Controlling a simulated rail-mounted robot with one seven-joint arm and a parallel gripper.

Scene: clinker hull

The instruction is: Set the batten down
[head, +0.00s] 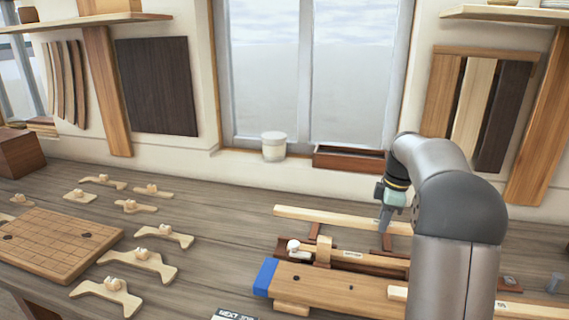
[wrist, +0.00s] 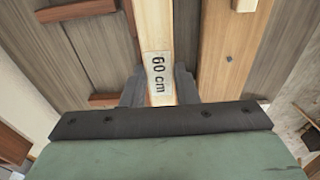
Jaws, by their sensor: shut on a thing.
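The batten is a pale straight strip of wood. In the head view the batten (head: 325,217) runs left to right over two dark red-brown supports (head: 316,233), its right part hidden by my arm. My gripper (head: 384,226) is over it near that hidden part. In the wrist view the batten (wrist: 153,22) runs between the two dark fingers of my gripper (wrist: 160,88), which are shut on it, with a "60 cm" label facing up. Whether the batten touches the supports I cannot tell.
A plank with a blue end (head: 265,277) lies in front, with a wooden tool (head: 350,257) behind it. Several pale cut shapes (head: 138,264) and a gridded board (head: 60,242) fill the left. Bare bench (head: 225,225) lies between.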

